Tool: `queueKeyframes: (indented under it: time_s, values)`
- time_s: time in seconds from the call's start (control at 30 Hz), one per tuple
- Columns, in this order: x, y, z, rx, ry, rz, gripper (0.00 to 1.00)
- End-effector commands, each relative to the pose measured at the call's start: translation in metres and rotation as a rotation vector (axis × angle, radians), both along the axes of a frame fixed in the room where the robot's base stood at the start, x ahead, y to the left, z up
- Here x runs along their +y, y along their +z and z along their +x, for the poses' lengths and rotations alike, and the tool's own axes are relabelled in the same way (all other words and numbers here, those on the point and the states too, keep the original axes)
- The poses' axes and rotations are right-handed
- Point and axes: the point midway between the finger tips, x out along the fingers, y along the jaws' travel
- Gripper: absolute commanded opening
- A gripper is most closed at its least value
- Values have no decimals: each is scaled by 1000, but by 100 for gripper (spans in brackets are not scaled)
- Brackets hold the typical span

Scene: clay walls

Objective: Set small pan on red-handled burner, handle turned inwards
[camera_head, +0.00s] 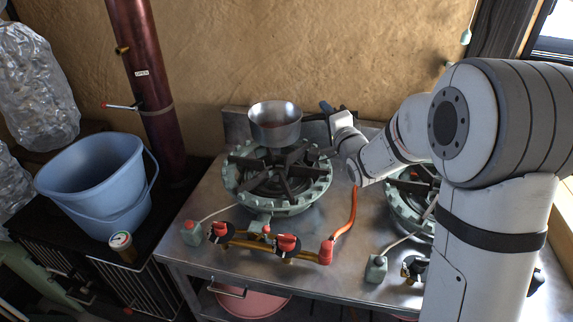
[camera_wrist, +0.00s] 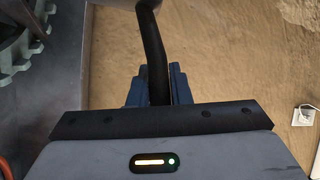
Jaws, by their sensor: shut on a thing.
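The small metal pan (camera_head: 275,128) is upright at the back part of the left burner (camera_head: 278,205). I cannot tell whether its base touches the grate or hangs just above it. This burner's valves have red handles (camera_head: 286,243). My gripper (camera_head: 333,111) is to the right of the pan, shut on its dark handle (camera_head: 316,117), which points right. In the wrist view the black handle (camera_wrist: 152,45) runs up from between the blue fingers of my gripper (camera_wrist: 157,88). The pan's edge is barely visible at the top there.
A second burner (camera_head: 408,205) at right is partly hidden by my arm. An orange hose (camera_head: 346,218) lies between the burners. A blue bucket (camera_head: 95,185) and a dark red pipe (camera_head: 150,85) stand left. The clay wall (camera_head: 310,50) is close behind the pan.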

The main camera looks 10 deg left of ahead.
Motion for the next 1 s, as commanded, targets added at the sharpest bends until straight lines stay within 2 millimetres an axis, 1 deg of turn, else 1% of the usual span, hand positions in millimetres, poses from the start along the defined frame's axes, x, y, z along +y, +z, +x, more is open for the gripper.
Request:
queueKeyframes:
  time_s: [0.03, 0.2, 0.3, 0.47, 0.7, 1.0]
  values:
    - [1, -10, 0, 3, 2, 0, 0]
    - [0, -41, 0, 5, 0, 1, 0]
    - [0, -52, 0, 2, 1, 0, 0]
    - [1, -62, 0, 2, 1, 0, 0]
    - [1, -93, 0, 2, 1, 0, 0]
    - [1, -94, 0, -1, 1, 0, 0]
